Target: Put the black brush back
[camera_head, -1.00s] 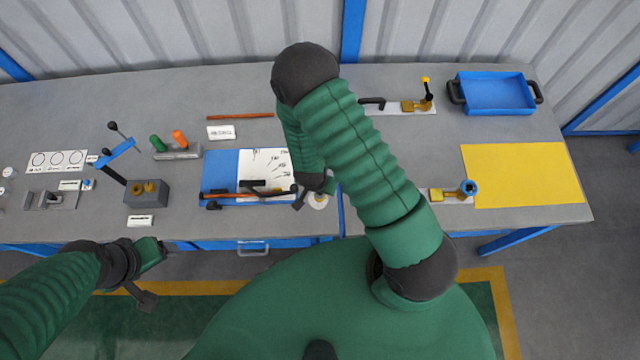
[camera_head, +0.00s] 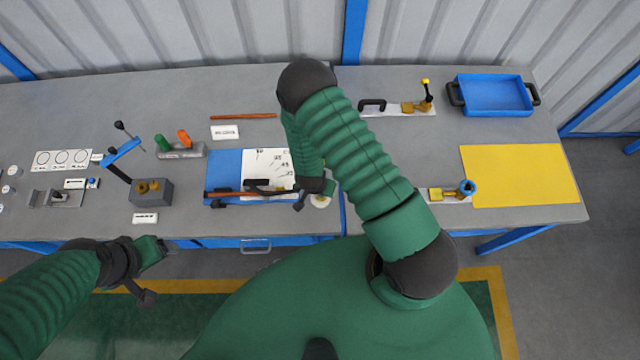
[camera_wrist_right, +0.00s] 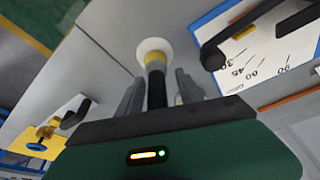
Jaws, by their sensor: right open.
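In the right wrist view, a black cylinder with a yellow band (camera_wrist_right: 156,88), apparently the black brush, stands on or over a white disc (camera_wrist_right: 154,47). My right gripper (camera_wrist_right: 160,85) is open, with one grey finger on each side of the cylinder. I cannot tell whether either finger touches it. In the head view the white disc (camera_head: 320,201) shows beside my right gripper (camera_head: 312,197), and my arm hides most of the cylinder. My left gripper (camera_head: 158,258) hangs empty in front of the bench, its jaw opening unclear.
A grey rack (camera_head: 182,155) holds a green (camera_head: 162,142) and an orange (camera_head: 184,138) handle. A blue-and-white angle board (camera_head: 222,170) with a dark bar lies left of the disc. A yellow mat (camera_head: 520,176) and blue tray (camera_head: 494,94) are at the right.

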